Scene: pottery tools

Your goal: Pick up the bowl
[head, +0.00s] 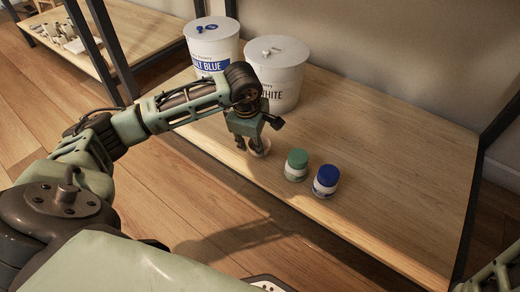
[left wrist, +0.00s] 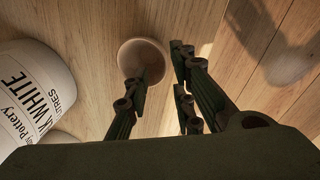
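The small pale bowl (head: 265,148) is on the wooden shelf, partly hidden behind my left gripper (head: 250,147) in the head view. In the left wrist view the round bowl (left wrist: 142,56) shows up and left of the gap between the fingers. My left gripper (left wrist: 160,80) is open, with nothing between its fingers. One finger overlaps the bowl's lower edge in that view; I cannot tell whether it touches. My right gripper is not in view; only a green part of mine shows at the lower right corner of the head view.
A green-lidded jar (head: 296,165) and a blue-lidded jar (head: 326,181) stand right of the gripper. Two large buckets, blue-labelled (head: 211,45) and white (head: 284,80), stand behind it. The right part of the shelf (head: 410,160) is clear. Dark shelf posts (head: 466,225) stand at its ends.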

